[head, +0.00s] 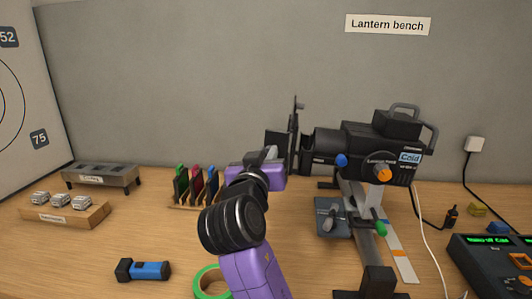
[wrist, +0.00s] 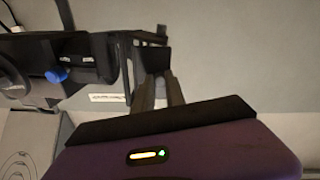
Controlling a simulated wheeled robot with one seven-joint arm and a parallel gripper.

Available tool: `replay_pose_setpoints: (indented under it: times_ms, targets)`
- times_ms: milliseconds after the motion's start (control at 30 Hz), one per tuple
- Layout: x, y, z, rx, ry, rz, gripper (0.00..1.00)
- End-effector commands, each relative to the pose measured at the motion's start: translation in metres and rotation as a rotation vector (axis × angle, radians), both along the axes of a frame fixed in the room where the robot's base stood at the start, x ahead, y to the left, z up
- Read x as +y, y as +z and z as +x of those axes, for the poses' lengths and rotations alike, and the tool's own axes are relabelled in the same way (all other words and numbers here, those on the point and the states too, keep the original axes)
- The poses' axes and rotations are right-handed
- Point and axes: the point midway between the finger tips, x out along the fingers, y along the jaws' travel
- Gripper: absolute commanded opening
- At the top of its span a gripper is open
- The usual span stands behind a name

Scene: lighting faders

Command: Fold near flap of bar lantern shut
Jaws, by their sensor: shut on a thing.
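The bar lantern (head: 350,140) is a black spotlight body on a stand at the right of the bench, its front facing left. Dark flaps stand on a frame (head: 294,135) at its front. One dark flap (head: 276,142) sticks out to the left beside my gripper (head: 268,156). My gripper's fingers (wrist: 158,92) are shut on a small dark flap (wrist: 154,60) in the wrist view, which appears to be the near flap. The lantern body (wrist: 50,65) is at the left there. My purple gripper body and arm hide part of the flap's lower edge in the head view.
A rack of coloured gel frames (head: 195,185) stands left of my arm. A blue torch (head: 143,270) and green tape roll (head: 212,283) lie in front. A control desk (head: 492,262) and white cable (head: 430,235) are at right. Bare wood lies at front left.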

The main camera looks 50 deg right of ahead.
Motion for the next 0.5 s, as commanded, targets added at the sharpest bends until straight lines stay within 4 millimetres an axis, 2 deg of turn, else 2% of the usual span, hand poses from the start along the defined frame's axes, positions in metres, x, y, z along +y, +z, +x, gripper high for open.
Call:
replay_pose_setpoints:
  times_ms: [500]
  targets:
    - [-0.002, 0.001, -0.022, -0.019, 0.345, -0.024, 0.0]
